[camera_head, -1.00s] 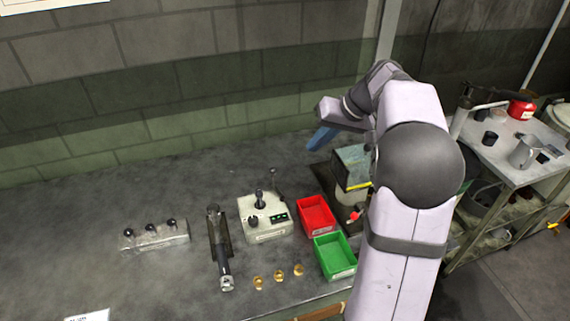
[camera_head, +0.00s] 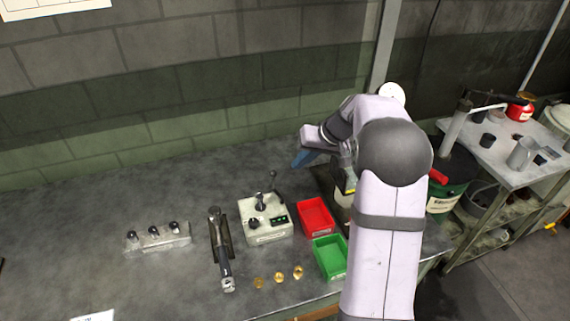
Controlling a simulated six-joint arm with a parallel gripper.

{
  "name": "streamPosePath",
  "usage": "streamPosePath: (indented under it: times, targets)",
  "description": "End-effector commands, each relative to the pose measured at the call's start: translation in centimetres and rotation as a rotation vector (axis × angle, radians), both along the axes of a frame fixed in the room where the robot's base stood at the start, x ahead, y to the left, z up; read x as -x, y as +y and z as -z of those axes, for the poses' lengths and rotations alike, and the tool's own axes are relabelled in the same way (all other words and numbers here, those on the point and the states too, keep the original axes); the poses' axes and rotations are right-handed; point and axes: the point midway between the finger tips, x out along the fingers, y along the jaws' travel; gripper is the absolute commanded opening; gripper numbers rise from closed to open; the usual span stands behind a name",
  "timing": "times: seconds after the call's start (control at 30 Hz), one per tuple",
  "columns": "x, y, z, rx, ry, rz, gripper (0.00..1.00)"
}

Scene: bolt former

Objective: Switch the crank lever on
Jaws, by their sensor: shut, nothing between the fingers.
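A pale control box (camera_head: 265,235) stands on the bench, with a black upright stick (camera_head: 260,201) on top. A thin dark lever with a knob (camera_head: 273,174) rises at its back right corner. I cannot tell for certain which part is the crank lever. My gripper (camera_head: 304,158) has blue fingers and is shut and empty. It is above and to the right of the box, apart from the thin lever in the picture. A machine (camera_head: 343,204) behind my arm is mostly hidden.
A red bin (camera_head: 316,232) and a green bin (camera_head: 331,275) stand right of the box. Several brass pieces (camera_head: 279,278) lie in front. A black-and-silver handled tool (camera_head: 224,263) and a metal block with knobs (camera_head: 158,239) are to the left.

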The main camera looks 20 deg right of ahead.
Motion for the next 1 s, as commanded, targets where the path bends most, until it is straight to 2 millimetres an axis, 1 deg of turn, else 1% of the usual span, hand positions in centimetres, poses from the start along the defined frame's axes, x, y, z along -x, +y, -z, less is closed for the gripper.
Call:
streamPosePath:
  times: [0.07,0.2,0.4,0.57,1.0]
  targets:
    - [-0.5,0.6,1.0,-0.001,0.004,-0.002,0.00]
    - [-0.9,2.4,1.5,0.000,0.002,-0.003,0.00]
    - [-1.3,3.8,2.1,0.000,0.000,-0.001,0.00]
    - [-1.4,4.2,2.4,0.000,0.000,0.000,0.00]
    - [-1.4,4.2,2.5,0.001,-0.001,-0.007,0.00]
